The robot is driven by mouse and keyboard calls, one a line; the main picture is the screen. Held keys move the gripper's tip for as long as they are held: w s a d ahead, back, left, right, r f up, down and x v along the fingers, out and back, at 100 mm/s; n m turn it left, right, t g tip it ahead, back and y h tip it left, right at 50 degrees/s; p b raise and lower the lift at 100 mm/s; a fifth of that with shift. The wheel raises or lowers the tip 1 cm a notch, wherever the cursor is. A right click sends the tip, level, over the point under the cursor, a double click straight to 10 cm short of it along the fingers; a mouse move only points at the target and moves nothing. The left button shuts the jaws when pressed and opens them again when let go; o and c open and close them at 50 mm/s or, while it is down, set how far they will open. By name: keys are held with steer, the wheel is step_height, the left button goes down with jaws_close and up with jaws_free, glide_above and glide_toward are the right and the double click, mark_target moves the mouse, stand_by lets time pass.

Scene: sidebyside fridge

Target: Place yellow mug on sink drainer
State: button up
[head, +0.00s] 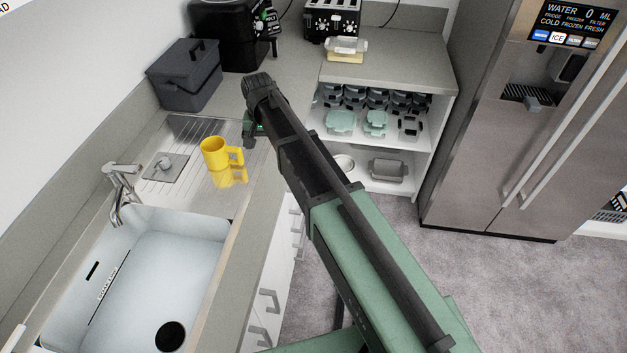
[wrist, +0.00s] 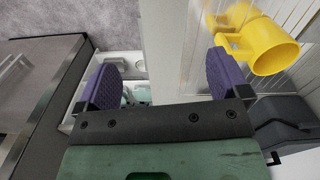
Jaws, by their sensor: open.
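The yellow mug (head: 213,153) stands upright on the shiny metal sink drainer (head: 190,190), its handle toward the right. Its reflection shows in the metal below it. In the wrist view the mug (wrist: 272,47) is at the upper right, just outside the purple right finger, with its handle toward that finger. My gripper (wrist: 164,80) is open, with nothing between its two fingers. In the head view my arm and wrist hide most of the gripper, which is to the right of the mug and apart from it.
The sink basin (head: 140,275) and tap (head: 122,190) are in front of the drainer. A grey plug (head: 165,163) lies left of the mug. A dark grey bin (head: 186,76), a black appliance (head: 228,35) and a toaster (head: 332,17) stand behind. Open shelves (head: 345,150) hold dishes.

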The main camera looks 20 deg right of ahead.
steer(key=s+d+n, duration=0.1)
steer(key=s+d, duration=0.4)
steer(key=s, duration=0.6)
steer(key=s+d+n, duration=0.2)
steer(key=s+d, duration=0.4)
steer(key=s, duration=0.6)
